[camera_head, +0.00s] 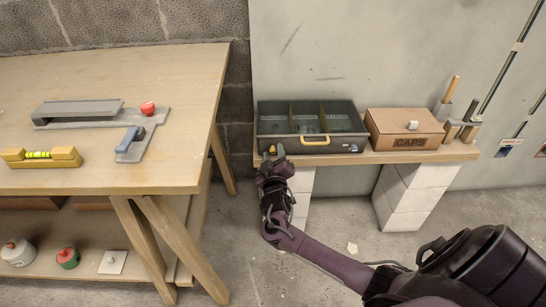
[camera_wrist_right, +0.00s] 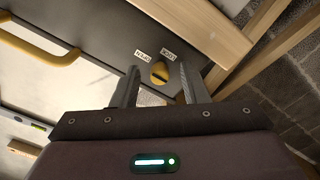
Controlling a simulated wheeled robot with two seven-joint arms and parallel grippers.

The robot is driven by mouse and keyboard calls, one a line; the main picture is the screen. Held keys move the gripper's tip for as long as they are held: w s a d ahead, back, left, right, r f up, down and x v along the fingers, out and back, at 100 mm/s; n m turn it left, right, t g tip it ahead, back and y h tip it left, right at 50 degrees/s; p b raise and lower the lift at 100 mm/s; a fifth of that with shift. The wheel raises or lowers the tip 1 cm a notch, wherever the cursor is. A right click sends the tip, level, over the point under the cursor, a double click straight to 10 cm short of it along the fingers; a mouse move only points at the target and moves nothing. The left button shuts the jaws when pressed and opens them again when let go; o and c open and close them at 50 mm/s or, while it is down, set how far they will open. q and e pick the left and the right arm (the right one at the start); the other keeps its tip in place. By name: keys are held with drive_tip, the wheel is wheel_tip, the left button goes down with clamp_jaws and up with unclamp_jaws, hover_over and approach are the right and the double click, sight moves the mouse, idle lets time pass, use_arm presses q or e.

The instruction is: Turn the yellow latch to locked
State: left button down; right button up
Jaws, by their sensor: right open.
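The yellow latch (camera_wrist_right: 159,73) is a small rounded knob on the dark front of the toolbox (camera_head: 310,146), with two small white labels beside it. In the head view the right gripper (camera_head: 272,157) is at the toolbox's front left corner, close to the latch. My left gripper is not in view.
The toolbox has a yellow handle (camera_head: 315,141) and stands on a wooden shelf (camera_head: 377,157) beside a cardboard CAPS box (camera_head: 403,130). A wooden workbench (camera_head: 190,95) stands to the left, its leg near my right arm. Bare floor shows below the shelf.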

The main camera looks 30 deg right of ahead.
drive_tip(key=shift+w, duration=0.1)
clamp_jaws()
idle(0.4)
drive_tip(key=m, duration=0.4)
drive_tip(key=shift+m, duration=0.3)
drive_tip(key=m, duration=0.3)
drive_tip(key=shift+m, duration=0.4)
drive_tip(key=m, duration=0.5)
drive_tip(key=shift+p, duration=0.3)
drive_tip(key=shift+m, duration=2.3)
